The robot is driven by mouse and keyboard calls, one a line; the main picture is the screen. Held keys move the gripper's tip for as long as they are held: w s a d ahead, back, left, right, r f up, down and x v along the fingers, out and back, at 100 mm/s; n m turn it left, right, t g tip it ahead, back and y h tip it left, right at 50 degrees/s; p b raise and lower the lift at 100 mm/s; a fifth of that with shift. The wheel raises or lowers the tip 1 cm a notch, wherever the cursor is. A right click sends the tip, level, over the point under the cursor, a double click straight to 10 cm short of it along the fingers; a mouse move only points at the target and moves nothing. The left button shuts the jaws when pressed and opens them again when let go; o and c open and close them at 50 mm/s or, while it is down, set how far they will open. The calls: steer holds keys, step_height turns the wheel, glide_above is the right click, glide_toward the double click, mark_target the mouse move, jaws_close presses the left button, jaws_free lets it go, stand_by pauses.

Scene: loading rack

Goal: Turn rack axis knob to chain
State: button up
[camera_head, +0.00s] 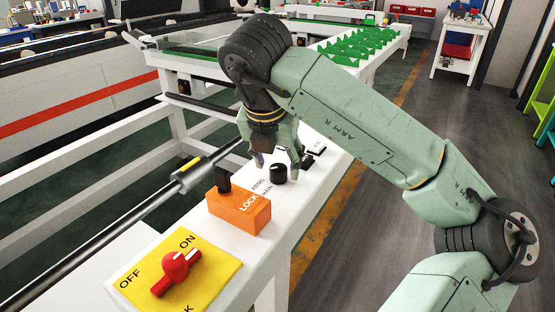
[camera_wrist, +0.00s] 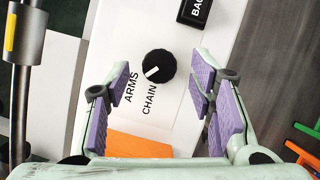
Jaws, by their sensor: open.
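The rack axis knob (camera_wrist: 159,63) is a round black knob on the white panel, with a white pointer line. In the wrist view the line points down-left toward the word ARMS (camera_wrist: 131,87). The word CHAIN (camera_wrist: 149,99) is printed beside it. In the head view the knob (camera_head: 278,174) sits just under my gripper (camera_head: 277,158). My gripper is open, pointing down, with purple finger pads spread on either side of the knob in the wrist view (camera_wrist: 160,72). The fingers appear apart from the knob.
An orange LOCK block (camera_head: 240,212) with a black handle stands near the knob. A red knob (camera_head: 176,271) on a yellow ON/OFF plate (camera_head: 222,272) is nearer. A black switch labelled BACK or similar (camera_wrist: 195,10) lies beyond.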

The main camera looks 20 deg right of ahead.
steer(key=shift+x, duration=0.8)
steer(key=shift+c, duration=0.3)
steer(key=c, duration=1.1)
